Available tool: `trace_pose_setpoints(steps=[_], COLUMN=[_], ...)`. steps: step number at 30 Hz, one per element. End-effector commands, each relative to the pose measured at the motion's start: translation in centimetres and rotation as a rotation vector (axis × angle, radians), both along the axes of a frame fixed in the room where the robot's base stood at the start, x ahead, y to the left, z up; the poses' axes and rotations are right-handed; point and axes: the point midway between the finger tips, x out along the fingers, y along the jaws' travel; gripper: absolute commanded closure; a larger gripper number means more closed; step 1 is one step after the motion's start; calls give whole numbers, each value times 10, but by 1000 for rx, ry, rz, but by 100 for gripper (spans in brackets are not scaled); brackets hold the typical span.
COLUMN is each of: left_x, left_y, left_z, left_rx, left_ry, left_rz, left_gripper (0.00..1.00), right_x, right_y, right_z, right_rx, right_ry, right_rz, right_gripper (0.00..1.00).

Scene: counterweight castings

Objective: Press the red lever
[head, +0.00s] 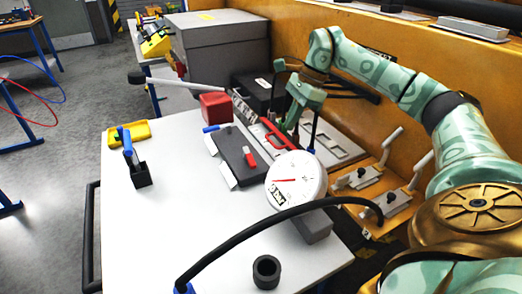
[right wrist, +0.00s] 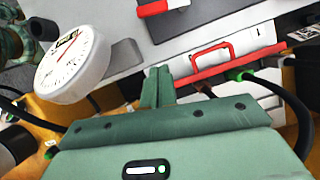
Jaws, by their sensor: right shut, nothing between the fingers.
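A small red lever (head: 250,159) with a white part sits on a dark grey block (head: 236,153) on the white table. A red and white part of it shows at the top edge of the right wrist view (right wrist: 153,8). A red loop-shaped handle (head: 275,140) lies behind that block; it is large in the right wrist view (right wrist: 212,62). I cannot tell for sure which red part is the task's lever. My right gripper (head: 293,121) is shut and empty, pointing down near the red handle. Its closed fingertips (right wrist: 158,74) show left of the handle. My left gripper is out of view.
A round white gauge (head: 296,180) stands in front of the block, and a black hose arcs across the table (head: 160,225). A black ring (head: 266,271) lies in front. The left front of the table is clear.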

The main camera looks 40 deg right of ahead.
Motion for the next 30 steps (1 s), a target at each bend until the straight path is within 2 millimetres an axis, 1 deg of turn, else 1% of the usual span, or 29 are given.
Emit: trace_pose_setpoints(steps=[7,11,14,17,21,26,27,30], left_x=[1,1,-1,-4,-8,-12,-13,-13], left_y=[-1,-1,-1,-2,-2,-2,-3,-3], left_z=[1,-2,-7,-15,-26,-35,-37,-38], left_rx=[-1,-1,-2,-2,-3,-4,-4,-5], left_ry=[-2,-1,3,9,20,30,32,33], left_rz=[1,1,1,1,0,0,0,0], left_gripper=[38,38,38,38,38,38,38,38], right_x=[0,1,3,6,11,16,18,27], right_y=[0,2,5,11,22,33,36,52], right_z=[2,-4,-17,-35,-64,-94,-98,-94], right_rx=[0,0,-1,0,0,1,1,2], right_ry=[-1,0,3,4,5,4,2,-3], right_rz=[0,1,1,1,3,1,2,4], right_gripper=[100,100,100,100,100,100,100,100])
